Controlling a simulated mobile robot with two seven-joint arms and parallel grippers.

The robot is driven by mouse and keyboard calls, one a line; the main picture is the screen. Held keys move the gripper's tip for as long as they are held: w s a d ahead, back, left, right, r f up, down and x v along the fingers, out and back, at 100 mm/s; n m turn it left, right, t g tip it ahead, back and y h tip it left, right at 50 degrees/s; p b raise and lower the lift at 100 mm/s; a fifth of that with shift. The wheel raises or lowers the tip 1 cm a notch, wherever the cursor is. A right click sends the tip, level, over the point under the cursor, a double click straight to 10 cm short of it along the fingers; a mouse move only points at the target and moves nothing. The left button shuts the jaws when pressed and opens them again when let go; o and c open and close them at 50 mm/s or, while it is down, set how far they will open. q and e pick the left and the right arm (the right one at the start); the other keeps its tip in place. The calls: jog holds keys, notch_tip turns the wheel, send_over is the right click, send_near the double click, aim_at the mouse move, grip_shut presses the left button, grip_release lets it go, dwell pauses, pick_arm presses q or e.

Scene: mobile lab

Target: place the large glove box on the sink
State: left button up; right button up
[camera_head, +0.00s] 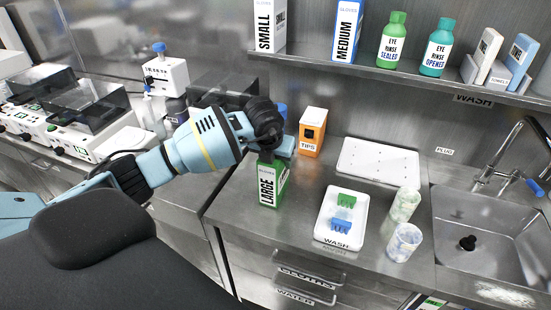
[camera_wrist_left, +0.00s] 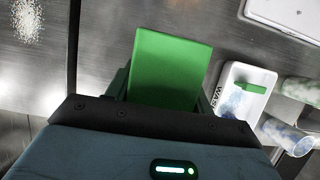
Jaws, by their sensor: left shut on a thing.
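The large glove box (camera_head: 272,186) is green with a white panel reading LARGE. It is upright at the counter's left part in the head view. My left gripper (camera_head: 274,155) is shut on its top from above. In the left wrist view the green top of the large glove box (camera_wrist_left: 170,68) shows between the fingers of my left gripper (camera_wrist_left: 165,92). I cannot tell whether the box's bottom touches the counter. The sink (camera_head: 487,240) is a steel basin at the right, with a black plug in it. My right gripper is not in view.
A white WASH tray (camera_head: 332,237) holding green and blue items, two speckled cups (camera_head: 404,242) and a white drain board (camera_head: 378,160) lie between box and sink. An orange TIPS box (camera_head: 312,131) stands behind. A shelf (camera_head: 400,78) with bottles runs above. A faucet (camera_head: 497,160) overhangs the sink.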

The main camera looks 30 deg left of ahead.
pick_arm(q)
jog(key=shift+f, duration=0.1)
jog(key=o, duration=1.2)
jog(key=p+v, duration=0.1)
jog(key=v, duration=1.1)
